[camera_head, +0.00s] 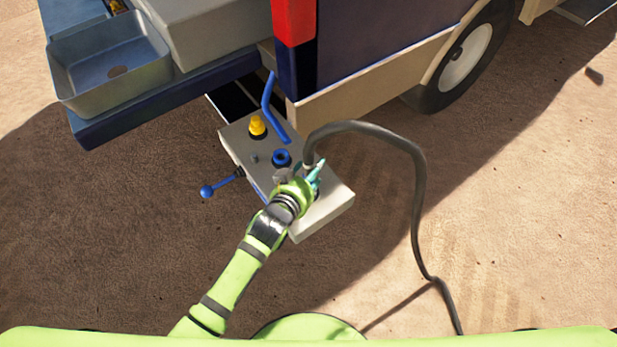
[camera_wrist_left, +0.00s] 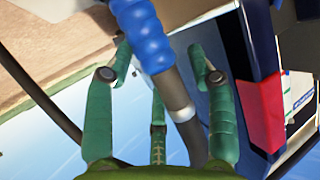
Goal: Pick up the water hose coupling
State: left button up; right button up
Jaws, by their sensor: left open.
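A dark grey hose (camera_head: 413,190) arcs up from the ground and comes down onto the box-shaped panel (camera_head: 330,205) behind the vehicle. Its coupling end (camera_head: 308,164) is beside my left gripper (camera_head: 313,178) and partly hidden by it. In the left wrist view, the teal fingers of my left gripper (camera_wrist_left: 160,85) are spread apart. A grey tube with a pale metal band (camera_wrist_left: 182,115) and a blue ribbed part (camera_wrist_left: 143,35) runs between them. I cannot tell whether any finger touches it. My right gripper is not in view.
On the panel are a yellow knob (camera_head: 257,126), a blue round fitting (camera_head: 282,158) and a bent blue handle (camera_head: 268,105). A blue ball-ended lever (camera_head: 208,191) sticks out left. The vehicle (camera_head: 370,60) and a metal basin (camera_head: 110,65) stand behind. Sandy ground to the right is mostly clear.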

pick_arm(q)
grip_shut()
jog(key=shift+w+r, duration=0.1)
jog(key=shift+r, duration=0.05)
